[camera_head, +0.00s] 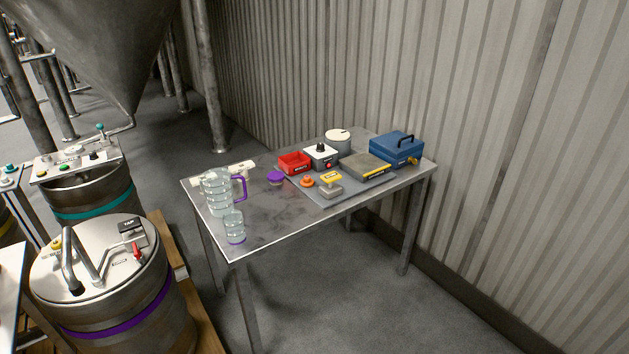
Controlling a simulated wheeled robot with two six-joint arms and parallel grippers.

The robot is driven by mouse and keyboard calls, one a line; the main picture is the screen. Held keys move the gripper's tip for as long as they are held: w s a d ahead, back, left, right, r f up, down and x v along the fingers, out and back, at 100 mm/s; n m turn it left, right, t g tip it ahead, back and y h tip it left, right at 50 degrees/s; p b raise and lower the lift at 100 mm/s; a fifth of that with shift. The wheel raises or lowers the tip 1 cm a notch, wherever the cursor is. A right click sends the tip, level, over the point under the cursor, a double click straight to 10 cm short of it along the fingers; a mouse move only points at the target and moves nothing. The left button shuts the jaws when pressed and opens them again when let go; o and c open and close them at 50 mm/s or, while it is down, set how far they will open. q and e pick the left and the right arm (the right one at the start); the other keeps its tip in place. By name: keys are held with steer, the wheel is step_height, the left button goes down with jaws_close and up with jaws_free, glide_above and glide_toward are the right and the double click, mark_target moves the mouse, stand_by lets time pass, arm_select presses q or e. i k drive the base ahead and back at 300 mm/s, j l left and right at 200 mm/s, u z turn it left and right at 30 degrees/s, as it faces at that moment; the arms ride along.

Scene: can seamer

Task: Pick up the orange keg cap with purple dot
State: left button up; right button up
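A small round orange cap (306,182) lies near the front left of a grey mat (348,198) on the metal table (262,232). A purple dot on it is too small to make out. A small purple round piece (276,177) lies to its left, beside the red bin. Neither of my grippers is in view.
A yellow-handled tool (331,186) stands right of the cap. Behind are a red bin (294,162), a knobbed box (320,156), a round canister (338,141), a flat device (366,167) and a blue case (397,149). A clear pitcher (218,196) and glass (234,226) stand left.

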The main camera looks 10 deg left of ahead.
mark_target(307, 182)
steer(key=i+l+u, duration=0.2)
steer(key=i+l, duration=0.15)
steer(key=i+l+u, duration=0.2)
steer(key=l, duration=0.3)
steer(key=i+j, duration=0.05)
steer(key=i, duration=0.05)
